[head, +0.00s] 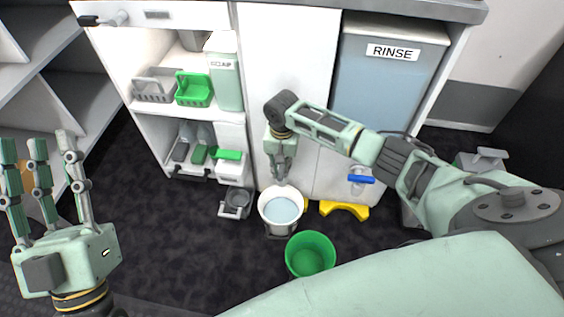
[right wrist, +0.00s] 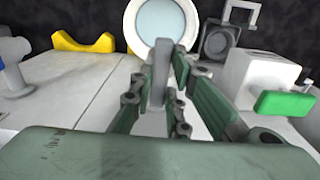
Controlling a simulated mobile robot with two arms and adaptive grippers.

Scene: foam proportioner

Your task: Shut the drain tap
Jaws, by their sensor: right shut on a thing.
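My right gripper (head: 281,178) points down at the front of the white cabinet, just above a white bucket (head: 265,207) of pale water. In the right wrist view, its fingers (right wrist: 160,95) are closed around a narrow grey lever (right wrist: 159,72), which looks like the drain tap's handle. The tap body is mostly hidden by the fingers. My left gripper (head: 38,150) is open and empty at the far left, fingers pointing up, away from the cabinet.
A blue-handled tap (head: 361,179) sits under the RINSE tank (head: 377,85). A white box with a green handle (right wrist: 285,103) is beside the right gripper. A green bucket (head: 310,255), yellow stand (head: 344,210) and small grey container (head: 236,202) are on the dark floor.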

